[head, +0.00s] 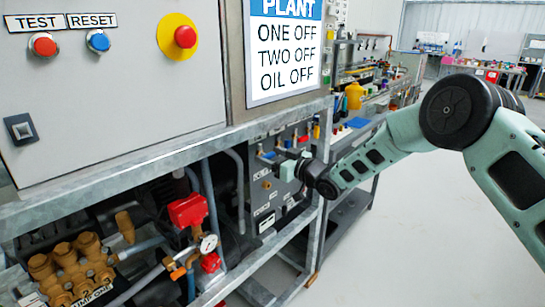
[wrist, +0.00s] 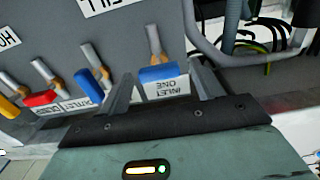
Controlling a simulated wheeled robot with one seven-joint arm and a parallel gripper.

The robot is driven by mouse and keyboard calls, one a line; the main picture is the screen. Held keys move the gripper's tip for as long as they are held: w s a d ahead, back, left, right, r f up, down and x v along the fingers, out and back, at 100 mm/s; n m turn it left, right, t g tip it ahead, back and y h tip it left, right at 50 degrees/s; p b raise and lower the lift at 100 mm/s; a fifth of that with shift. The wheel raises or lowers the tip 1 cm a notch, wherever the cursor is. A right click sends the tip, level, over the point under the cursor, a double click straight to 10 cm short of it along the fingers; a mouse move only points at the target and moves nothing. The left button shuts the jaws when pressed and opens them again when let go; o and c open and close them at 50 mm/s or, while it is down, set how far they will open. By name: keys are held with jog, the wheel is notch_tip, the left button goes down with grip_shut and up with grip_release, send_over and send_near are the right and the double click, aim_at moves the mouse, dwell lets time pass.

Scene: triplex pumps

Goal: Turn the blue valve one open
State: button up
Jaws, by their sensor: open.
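A blue valve handle (wrist: 158,74) on a grey panel sits between the two fingers of my gripper (wrist: 160,70) in the wrist view. An upside-down label reading INLET ONE (wrist: 167,88) is beside it. My gripper is open, with one finger on each side of the blue handle; I cannot tell whether either touches it. A second blue handle (wrist: 102,83) is just left of the left finger. In the head view, my gripper (head: 283,165) is at the valve panel, where it and the wrist hide part of the handles.
A red handle (wrist: 41,98) and a yellow handle (wrist: 9,107) are further left on the panel. A metal frame rail (head: 200,145) runs above the panel. Brass pump fittings (head: 70,265) and a red-topped gauge assembly (head: 187,211) are at lower left. The floor at right is clear.

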jog(key=c, duration=1)
jog(key=shift+b, duration=0.3)
jog(key=n+b, duration=0.1)
jog(key=b, duration=0.1)
jog(key=n+b, duration=0.2)
jog(key=shift+s+a+f, duration=0.1)
jog(key=shift+f, duration=0.2)
jog(key=n+b, duration=0.6)
jog(key=b, duration=0.1)
jog(key=shift+f, duration=0.1)
jog(key=n+b, duration=0.9)
jog(key=b, duration=0.2)
jog(key=shift+s+a, duration=0.1)
jog(key=shift+s, duration=0.05)
